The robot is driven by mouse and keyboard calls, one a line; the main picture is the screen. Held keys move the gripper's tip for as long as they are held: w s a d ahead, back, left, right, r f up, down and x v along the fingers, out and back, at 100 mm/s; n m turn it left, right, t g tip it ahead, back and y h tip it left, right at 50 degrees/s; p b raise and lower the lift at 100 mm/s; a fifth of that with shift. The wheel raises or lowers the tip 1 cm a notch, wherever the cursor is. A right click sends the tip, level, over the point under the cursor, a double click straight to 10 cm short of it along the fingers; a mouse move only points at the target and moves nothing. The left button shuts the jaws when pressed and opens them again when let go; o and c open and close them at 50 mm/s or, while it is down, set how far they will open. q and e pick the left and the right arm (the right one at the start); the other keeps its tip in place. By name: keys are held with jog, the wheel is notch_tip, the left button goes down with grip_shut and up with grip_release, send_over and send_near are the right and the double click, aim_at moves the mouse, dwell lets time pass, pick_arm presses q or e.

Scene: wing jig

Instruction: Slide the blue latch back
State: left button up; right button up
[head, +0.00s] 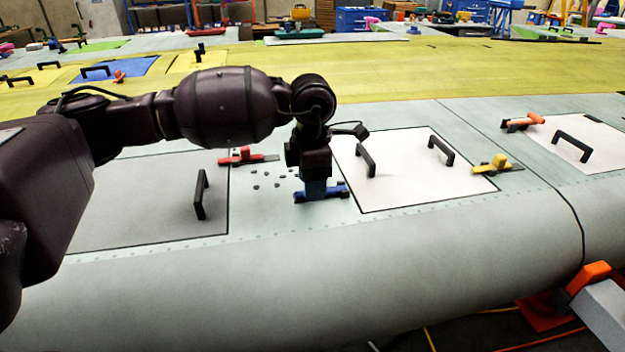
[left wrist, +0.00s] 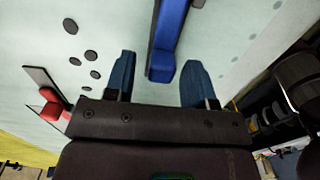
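The blue latch (head: 336,191) lies on the pale wing skin at the left edge of a white panel (head: 410,170). In the left wrist view the latch (left wrist: 170,40) comes down between my two blue fingertips. My left gripper (head: 316,186) is directly over the latch and points down. In the left wrist view its fingers (left wrist: 158,80) are spread, one on each side of the latch's raised end, with a visible gap on both sides. In the head view the gripper hides part of the latch. My right gripper is not in view.
A red latch (head: 242,156) sits to the left beside a grey panel (head: 150,205) with a black handle (head: 201,194). A yellow latch (head: 492,164) sits at the white panel's right edge. Several dark holes (head: 266,180) mark the skin. An orange clamp (head: 590,275) stands at lower right.

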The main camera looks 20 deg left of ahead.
pick_arm(q)
jog(key=shift+r, duration=0.55)
notch_tip(320, 180, up, 9)
jog(key=shift+f, duration=0.1)
jog(key=shift+r, duration=0.45)
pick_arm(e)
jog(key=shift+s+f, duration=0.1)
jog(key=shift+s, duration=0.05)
pick_arm(q)
jog(key=shift+r, duration=0.15)
